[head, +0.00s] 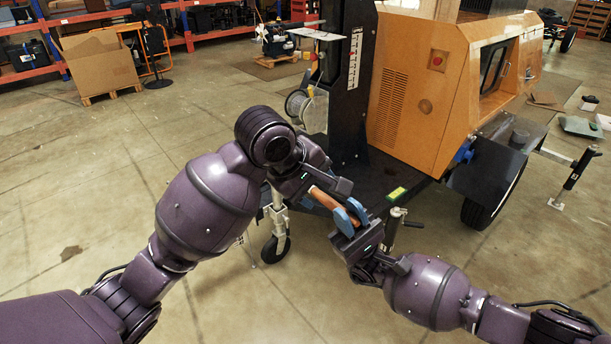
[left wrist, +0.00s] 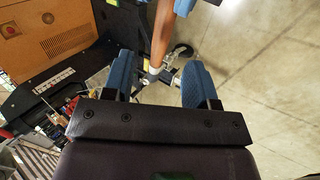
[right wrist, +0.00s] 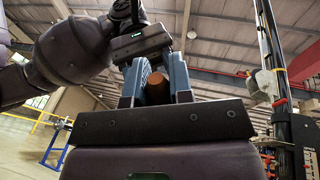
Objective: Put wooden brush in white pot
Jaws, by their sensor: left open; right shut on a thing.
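The wooden brush (head: 327,199) shows as an orange-brown handle between my two grippers, in front of the orange machine. My right gripper (head: 349,215) is shut on it; in the right wrist view the brown end of the brush (right wrist: 157,88) sits between the blue fingers. My left gripper (head: 322,190) is open at the other part of the brush. In the left wrist view its blue fingers are apart, and the handle (left wrist: 161,38) runs between and beyond them. The brush's bristles cannot be made out clearly. I cannot identify the white pot in any view.
A jockey wheel (head: 275,248) is below. A cardboard box (head: 98,62) stands back left. The left floor is clear.

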